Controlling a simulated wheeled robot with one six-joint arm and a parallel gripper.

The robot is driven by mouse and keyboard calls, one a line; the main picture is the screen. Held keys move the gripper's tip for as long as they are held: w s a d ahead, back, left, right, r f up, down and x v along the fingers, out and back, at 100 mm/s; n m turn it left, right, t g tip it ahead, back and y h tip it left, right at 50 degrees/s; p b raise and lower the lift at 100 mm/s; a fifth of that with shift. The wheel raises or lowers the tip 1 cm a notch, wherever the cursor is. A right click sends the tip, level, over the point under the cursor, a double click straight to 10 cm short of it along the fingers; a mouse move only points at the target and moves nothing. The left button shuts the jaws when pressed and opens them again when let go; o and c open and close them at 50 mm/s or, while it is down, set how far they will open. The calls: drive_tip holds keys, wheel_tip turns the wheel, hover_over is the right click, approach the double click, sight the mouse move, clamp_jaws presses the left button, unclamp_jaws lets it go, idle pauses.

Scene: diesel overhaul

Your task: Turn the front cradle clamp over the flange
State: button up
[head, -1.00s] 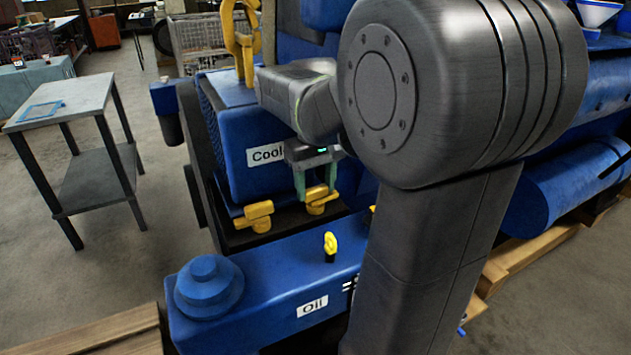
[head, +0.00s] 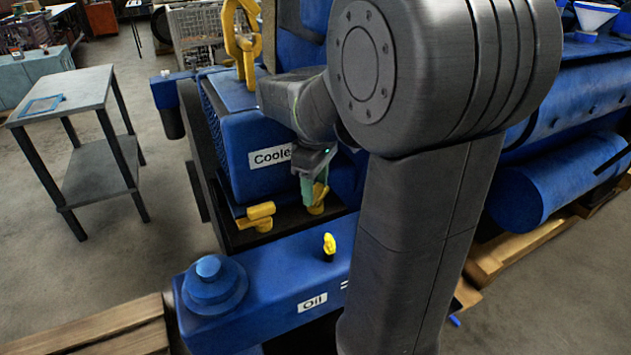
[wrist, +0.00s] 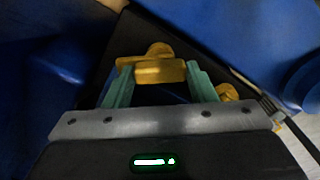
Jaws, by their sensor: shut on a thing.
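Two yellow cradle clamps sit on the dark ledge at the foot of the blue cooler (head: 232,165). My gripper (head: 316,200) points down at the right-hand clamp (head: 318,208), its green fingers shut on it. In the wrist view this clamp's bar (wrist: 158,72) lies between the two fingers (wrist: 160,86). The left-hand clamp (head: 258,217) stands free, apart from my gripper. A small yellow part also shows beyond the right finger in the wrist view (wrist: 228,92). Whether the held clamp lies over the flange is unclear, since my fingers partly hide it.
The blue oil unit (head: 265,290) with a round cap (head: 213,285) and a yellow dipstick handle (head: 329,244) lies in front of the ledge. A grey side table (head: 85,90) stands left, with open floor between.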

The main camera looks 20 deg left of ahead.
sight(315, 189)
idle(0.4)
drive_tip(key=o, duration=1)
drive_tip(key=shift+r, duration=0.1)
wheel_tip(315, 189, up, 14)
drive_tip(key=shift+f+p, duration=0.15)
drive_tip(key=shift+p, duration=0.3)
